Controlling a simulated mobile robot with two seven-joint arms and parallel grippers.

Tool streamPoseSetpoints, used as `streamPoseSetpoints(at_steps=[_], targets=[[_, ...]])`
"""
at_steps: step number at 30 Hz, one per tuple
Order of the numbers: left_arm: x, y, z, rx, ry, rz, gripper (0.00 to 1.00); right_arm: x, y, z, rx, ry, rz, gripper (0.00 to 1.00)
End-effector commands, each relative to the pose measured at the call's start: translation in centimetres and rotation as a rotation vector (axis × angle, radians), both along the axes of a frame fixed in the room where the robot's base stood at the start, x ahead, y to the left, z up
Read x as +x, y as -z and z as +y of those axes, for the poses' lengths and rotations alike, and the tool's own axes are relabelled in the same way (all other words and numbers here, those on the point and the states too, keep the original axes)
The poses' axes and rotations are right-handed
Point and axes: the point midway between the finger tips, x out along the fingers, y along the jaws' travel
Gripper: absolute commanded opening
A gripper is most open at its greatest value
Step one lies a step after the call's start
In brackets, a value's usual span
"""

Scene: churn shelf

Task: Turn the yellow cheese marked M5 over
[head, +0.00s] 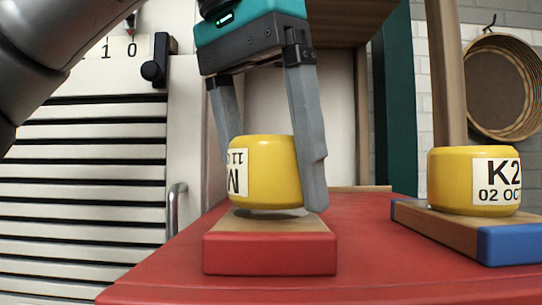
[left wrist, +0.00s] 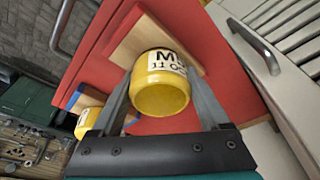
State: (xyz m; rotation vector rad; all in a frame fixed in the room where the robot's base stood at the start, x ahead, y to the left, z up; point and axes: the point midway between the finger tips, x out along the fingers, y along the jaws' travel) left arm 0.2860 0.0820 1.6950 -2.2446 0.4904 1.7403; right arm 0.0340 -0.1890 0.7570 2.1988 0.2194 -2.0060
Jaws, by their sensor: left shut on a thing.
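The yellow cheese (head: 270,170) is a round block with a white label. In the head view its label is upside down, with an inverted M below an inverted 11. My left gripper (head: 267,180) comes from above and is shut on the cheese, one finger on each side. The cheese is just above a wooden board with a red front (head: 270,252), with a dark shadow under it; I cannot tell whether it touches. In the left wrist view the cheese (left wrist: 160,97) sits between the fingers, its label partly readable. My right gripper is not in view.
A second yellow cheese marked K2 (head: 440,182) stands on a blue-fronted board (head: 510,245) at the right, beside a wooden post (head: 446,70). Both boards lie on a red shelf (head: 370,240). A slatted white panel (head: 90,190) with a metal handle (head: 176,208) is at the left.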

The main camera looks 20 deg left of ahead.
Motion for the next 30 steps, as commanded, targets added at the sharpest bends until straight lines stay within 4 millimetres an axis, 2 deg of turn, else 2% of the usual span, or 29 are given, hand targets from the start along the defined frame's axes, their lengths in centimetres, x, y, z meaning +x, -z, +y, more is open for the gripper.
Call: streamPoseSetpoints(at_steps=[26,27,30], targets=[[0.0,0.21,0.0,0.0,0.0,0.0,0.07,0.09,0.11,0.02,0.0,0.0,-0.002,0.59],[0.0,0.21,0.0,0.0,0.0,0.0,0.82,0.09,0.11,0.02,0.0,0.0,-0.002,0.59],[0.0,0.22,0.0,0.0,0.0,0.0,0.93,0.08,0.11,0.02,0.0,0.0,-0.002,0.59]])
